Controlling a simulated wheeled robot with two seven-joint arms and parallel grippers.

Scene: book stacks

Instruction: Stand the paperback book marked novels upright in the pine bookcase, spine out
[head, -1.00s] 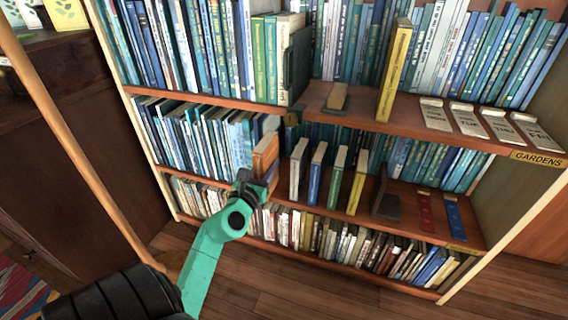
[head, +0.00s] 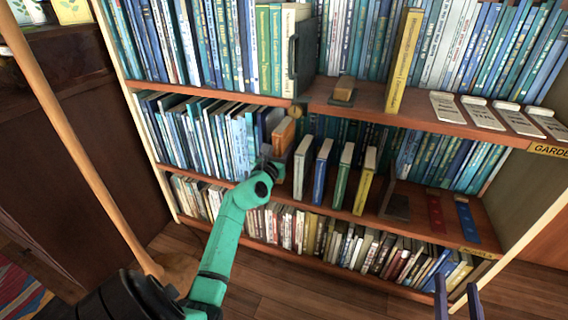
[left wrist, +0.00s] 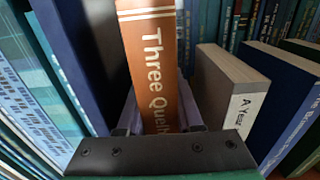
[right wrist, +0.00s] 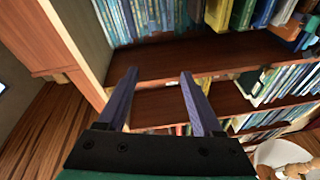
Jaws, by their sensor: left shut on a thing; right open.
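An orange book (head: 284,136) with a pale top stands upright on the middle shelf of the bookcase (head: 522,195). In the left wrist view its spine (left wrist: 155,60) faces out and reads "Three Quel…"; its lower end is hidden. I cannot read "novels" on it. My left gripper (head: 272,160) is shut on this book, with its fingers (left wrist: 160,110) along both sides. A dark blue book (left wrist: 90,60) is close on its left. A gap separates it from a pale book (left wrist: 230,95) on its right. My right gripper (right wrist: 157,72) is open and empty, low at the right in the head view (head: 457,290).
Spaced books, blue (head: 322,170), green (head: 342,172) and yellow (head: 365,180), stand right of the held book. A dark bookend (head: 397,206) and red and blue ribbons (head: 463,220) lie further right. Full rows stand above, below and behind. A yellow book (head: 404,62) stands above.

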